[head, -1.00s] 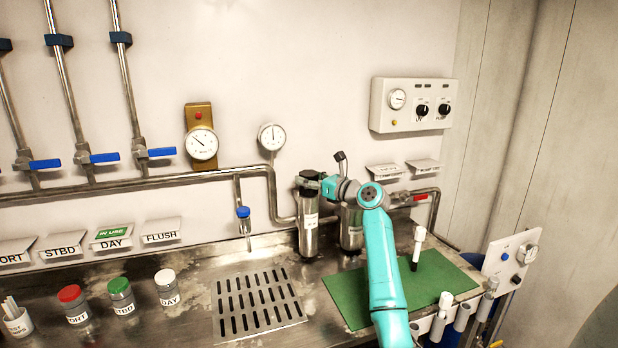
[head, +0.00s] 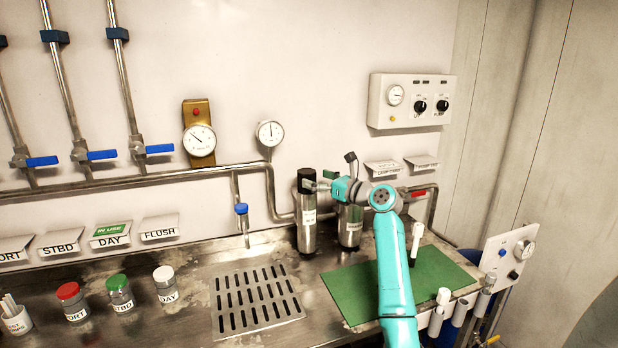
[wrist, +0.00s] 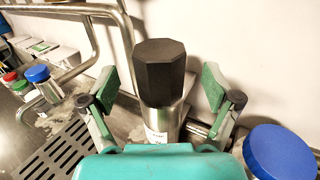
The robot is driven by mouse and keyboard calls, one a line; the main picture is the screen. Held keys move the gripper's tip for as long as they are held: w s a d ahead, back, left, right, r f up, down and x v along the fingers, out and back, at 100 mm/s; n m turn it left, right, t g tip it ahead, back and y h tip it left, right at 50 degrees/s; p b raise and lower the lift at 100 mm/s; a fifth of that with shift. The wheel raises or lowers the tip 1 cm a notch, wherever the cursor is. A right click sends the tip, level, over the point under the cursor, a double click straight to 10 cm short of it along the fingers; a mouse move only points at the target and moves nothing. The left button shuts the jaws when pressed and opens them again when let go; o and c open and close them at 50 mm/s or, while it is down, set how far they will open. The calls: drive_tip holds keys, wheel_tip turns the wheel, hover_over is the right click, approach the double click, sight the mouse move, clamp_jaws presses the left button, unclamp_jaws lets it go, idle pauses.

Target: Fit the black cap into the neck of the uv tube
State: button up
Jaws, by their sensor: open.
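The black cap (head: 306,176) sits on top of the steel uv tube (head: 307,232), which stands upright against the back wall of the bench. In the wrist view the faceted cap (wrist: 160,66) is upright and its lower edge meets the top of the tube (wrist: 163,121). How deep it sits in the neck is hidden. My gripper (head: 324,183) is just right of the cap in the head view. In the wrist view its two green-padded fingers are spread wide, left and right of the cap and tube, apart from both. It is open and empty.
A second steel canister (head: 349,232) stands close right of the tube. A pipe (head: 270,190) runs behind and left. A blue lid (wrist: 280,152) is near my right finger in the wrist view. A green mat (head: 345,296) and drain grate (head: 257,300) lie in front.

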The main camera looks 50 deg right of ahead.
drive_tip(key=s, duration=0.8)
drive_tip(key=shift+a, duration=0.15)
